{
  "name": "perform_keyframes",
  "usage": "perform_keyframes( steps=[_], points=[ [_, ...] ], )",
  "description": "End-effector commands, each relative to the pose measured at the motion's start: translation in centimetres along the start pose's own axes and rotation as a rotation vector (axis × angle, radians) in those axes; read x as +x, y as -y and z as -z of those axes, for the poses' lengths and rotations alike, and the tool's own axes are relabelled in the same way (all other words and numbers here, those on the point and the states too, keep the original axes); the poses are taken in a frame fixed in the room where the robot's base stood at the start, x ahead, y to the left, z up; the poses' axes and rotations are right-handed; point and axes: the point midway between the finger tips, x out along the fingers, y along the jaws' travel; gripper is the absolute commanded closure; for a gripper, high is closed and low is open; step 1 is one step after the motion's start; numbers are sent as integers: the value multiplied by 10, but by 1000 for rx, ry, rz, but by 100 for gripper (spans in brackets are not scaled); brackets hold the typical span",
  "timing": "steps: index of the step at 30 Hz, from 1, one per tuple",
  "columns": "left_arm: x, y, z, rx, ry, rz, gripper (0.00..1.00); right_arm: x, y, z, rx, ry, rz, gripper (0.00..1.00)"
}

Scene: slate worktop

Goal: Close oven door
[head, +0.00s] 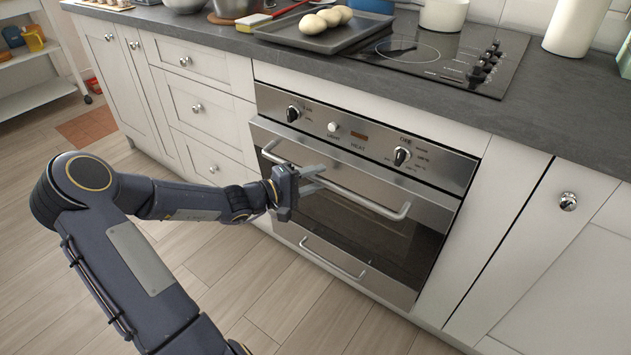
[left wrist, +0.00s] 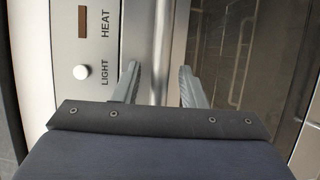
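The oven door (head: 345,215) has a steel frame and dark glass, and it stands upright, shut or nearly shut; a small gap is hard to judge. Its bar handle (head: 370,203) runs along the top of the door. My left gripper (head: 317,179) is at the left part of this handle. In the left wrist view the handle (left wrist: 161,45) passes between the two spread fingers of the gripper (left wrist: 158,84), with space visible on both sides. Whether a finger touches the handle or door is unclear. My right gripper is out of view.
The control panel (head: 365,140) with knobs is just above the door. A lower drawer handle (head: 332,258) is below it. The worktop (head: 560,110) overhangs, carrying a tray (head: 320,38) with buns and a hob (head: 430,52). Floor in front is clear.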

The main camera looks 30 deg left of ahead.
Motion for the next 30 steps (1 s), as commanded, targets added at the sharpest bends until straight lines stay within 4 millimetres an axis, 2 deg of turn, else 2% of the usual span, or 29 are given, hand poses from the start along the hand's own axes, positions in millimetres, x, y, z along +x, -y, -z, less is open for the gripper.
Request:
perform_keyframes(
  steps=[9,18,26,30],
  points=[
    [4,0,0,0,-1,0,62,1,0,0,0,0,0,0],
    [4,0,0,0,-1,0,100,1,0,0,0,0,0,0],
    [5,-1,0,-1,0,3,100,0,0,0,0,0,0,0],
    [20,-10,5,-16,7,45,100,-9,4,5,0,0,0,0]
  ],
)
